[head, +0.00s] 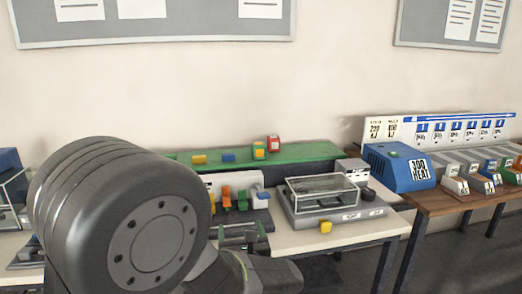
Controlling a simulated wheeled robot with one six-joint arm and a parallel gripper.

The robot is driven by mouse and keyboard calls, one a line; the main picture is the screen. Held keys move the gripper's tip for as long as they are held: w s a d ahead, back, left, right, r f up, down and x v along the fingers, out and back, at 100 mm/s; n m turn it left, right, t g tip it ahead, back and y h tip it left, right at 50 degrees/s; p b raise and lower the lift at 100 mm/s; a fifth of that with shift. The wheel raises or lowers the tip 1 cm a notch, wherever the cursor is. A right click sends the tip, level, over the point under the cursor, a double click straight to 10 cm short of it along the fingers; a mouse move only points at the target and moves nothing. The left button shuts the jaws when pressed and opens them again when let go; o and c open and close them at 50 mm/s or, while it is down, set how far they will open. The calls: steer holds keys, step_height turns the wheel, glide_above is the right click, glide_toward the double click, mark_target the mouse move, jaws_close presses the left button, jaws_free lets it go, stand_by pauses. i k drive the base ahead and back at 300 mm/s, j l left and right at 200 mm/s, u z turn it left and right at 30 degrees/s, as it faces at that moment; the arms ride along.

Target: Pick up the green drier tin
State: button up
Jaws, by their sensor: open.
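I cannot pick out a green drier tin for certain. On the right-hand bench, small pale blocks with coloured faces stand in a row, and one green-faced block (508,176) is among them at the right edge. Small green pieces (242,200) also stand in a rack on the middle bench, beside orange and yellow ones. They are too small to name. My arm's large round joint fills the left foreground and hides part of the middle bench.
A green shelf (200,160) holds small yellow, blue and red items. A clear-lidded machine (322,194) stands on the middle bench (330,236). A blue heater box (400,165) sits on the brown right-hand bench (440,203). A gap of floor shows between bench legs.

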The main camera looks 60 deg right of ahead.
mark_target(259, 149)
steer(key=l+z, duration=0.4)
steer(key=i+l+z, duration=0.15)
steer(key=z, duration=0.3)
steer(key=i+l+z, duration=0.15)
steer(key=l+z, duration=0.25)
steer(key=i+l+u, duration=0.1)
steer(key=u, duration=0.3)
steer(key=i+l+u, duration=0.1)
steer(key=u, duration=0.25)
steer(key=i+l+u, duration=0.1)
steer(key=l+u, duration=0.15)
steer(key=i+l+u, duration=0.1)
steer(key=l+u, duration=0.15)
steer(key=l, duration=0.2)
